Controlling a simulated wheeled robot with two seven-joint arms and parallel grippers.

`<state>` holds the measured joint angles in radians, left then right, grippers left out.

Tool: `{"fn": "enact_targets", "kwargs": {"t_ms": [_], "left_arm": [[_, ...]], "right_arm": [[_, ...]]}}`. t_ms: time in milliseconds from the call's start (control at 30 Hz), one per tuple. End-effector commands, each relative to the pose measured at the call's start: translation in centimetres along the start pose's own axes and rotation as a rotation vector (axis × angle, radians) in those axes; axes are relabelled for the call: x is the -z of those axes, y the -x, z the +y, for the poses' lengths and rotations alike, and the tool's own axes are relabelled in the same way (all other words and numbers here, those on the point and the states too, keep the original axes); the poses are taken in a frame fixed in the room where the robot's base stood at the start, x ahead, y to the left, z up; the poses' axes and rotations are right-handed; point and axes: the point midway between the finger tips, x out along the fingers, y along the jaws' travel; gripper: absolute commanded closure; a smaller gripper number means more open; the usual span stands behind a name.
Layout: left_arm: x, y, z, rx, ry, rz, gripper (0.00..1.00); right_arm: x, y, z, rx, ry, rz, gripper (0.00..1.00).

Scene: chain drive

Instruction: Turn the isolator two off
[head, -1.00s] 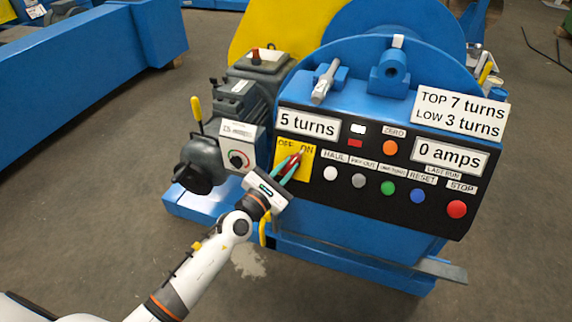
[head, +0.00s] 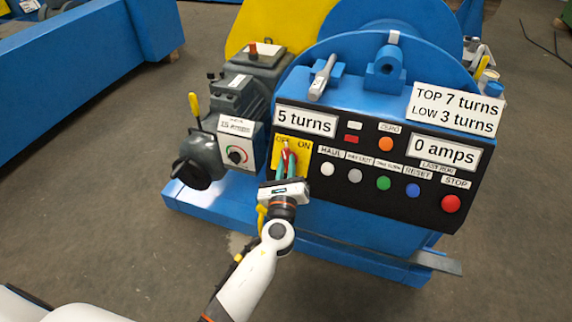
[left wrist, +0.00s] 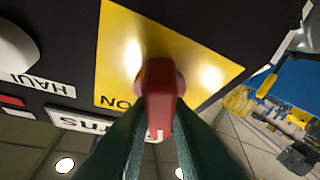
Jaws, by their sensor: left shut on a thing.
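The isolator is a yellow plate (head: 303,163) marked OFF at its left and ON at its right, with a red handle (head: 288,153). It sits at the left end of the black control panel. The handle points about straight up in the head view, between the two words. My left gripper (head: 286,162) is shut on this handle, its green fingers on both sides of it. In the left wrist view the red handle (left wrist: 160,92) stands between the dark green fingers, in front of the yellow plate (left wrist: 205,65). The OFF word is mostly hidden there. My right gripper is out of view.
Right of the isolator are several push buttons, including a white one (head: 327,169) and a red STOP button (head: 451,204). A grey box with a dial (head: 237,155) is close on the left. Open floor lies in front of the blue machine.

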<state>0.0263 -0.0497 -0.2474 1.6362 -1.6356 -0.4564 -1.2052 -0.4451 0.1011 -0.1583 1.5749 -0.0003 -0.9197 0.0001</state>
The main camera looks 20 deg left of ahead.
Motion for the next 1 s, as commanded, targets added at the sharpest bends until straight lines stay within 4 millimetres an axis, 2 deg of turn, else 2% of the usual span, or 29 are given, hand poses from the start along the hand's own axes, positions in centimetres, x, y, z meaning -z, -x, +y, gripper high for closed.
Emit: {"fn": "enact_targets", "kwargs": {"t_ms": [400,967,1000], "left_arm": [[-0.08,0.02,0.16,0.117,0.164,-0.002,1.00],[-0.07,0.02,0.13,0.135,0.189,-0.001,1.00],[-0.07,0.02,0.13,0.135,0.189,-0.001,0.82]], "right_arm": [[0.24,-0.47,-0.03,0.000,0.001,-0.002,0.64],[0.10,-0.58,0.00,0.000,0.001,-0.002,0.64],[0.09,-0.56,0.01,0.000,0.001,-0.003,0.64]]}}
